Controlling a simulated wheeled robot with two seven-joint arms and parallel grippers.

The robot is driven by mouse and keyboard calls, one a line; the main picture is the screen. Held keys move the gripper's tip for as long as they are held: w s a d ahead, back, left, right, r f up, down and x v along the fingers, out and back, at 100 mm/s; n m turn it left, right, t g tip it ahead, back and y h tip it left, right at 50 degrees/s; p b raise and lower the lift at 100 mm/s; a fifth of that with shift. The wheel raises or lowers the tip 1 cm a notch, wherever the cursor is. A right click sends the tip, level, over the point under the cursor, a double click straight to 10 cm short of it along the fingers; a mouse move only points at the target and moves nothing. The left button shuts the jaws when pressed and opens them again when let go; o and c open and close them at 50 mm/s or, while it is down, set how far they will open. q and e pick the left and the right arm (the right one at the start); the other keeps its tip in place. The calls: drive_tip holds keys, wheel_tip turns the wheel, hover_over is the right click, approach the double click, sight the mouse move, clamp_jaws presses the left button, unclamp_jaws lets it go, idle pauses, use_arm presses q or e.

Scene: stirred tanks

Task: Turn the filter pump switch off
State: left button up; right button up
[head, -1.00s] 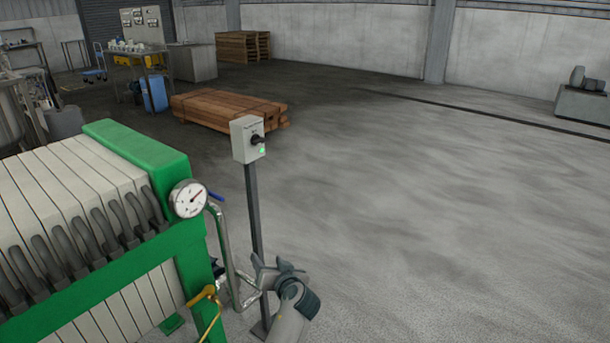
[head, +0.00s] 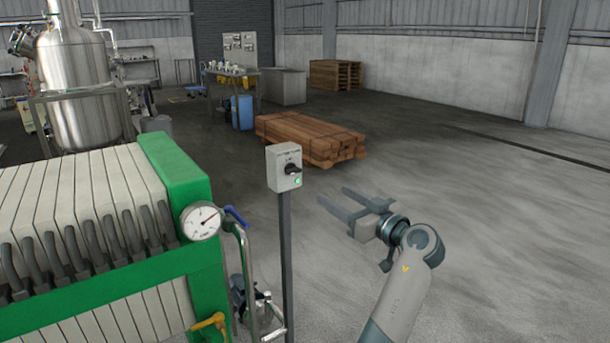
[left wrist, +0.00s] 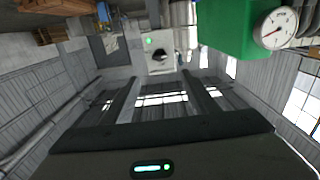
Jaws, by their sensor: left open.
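The filter pump switch is a black rotary knob (head: 292,169) on a pale grey box (head: 284,160) atop a dark post, right of the green filter press. A green lamp (head: 297,181) glows below the knob. My left gripper (head: 333,199) is open and empty, to the right of the box and a little lower, its fingers pointing left; it touches nothing. My right gripper is not in view.
The green filter press (head: 185,200) with its pressure gauge (head: 201,221), blue-handled valve and pipes stands close left of the post. A stack of timber (head: 310,138) lies behind. A steel tank (head: 80,90) stands at the back left. The floor on the right is clear.

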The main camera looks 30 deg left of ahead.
sight(296, 173)
use_arm(q)
drive_tip(key=shift+a, duration=0.1)
drive_tip(key=p+x, duration=0.3)
drive_tip(key=x, duration=1.4)
drive_tip(key=shift+w+a, duration=0.1)
drive_tip(key=shift+w, duration=0.1)
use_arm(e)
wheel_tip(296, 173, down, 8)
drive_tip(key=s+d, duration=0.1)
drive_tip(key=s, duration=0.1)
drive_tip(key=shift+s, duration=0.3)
use_arm(q)
drive_tip(key=shift+c, duration=0.7)
drive_tip(key=c, duration=0.9)
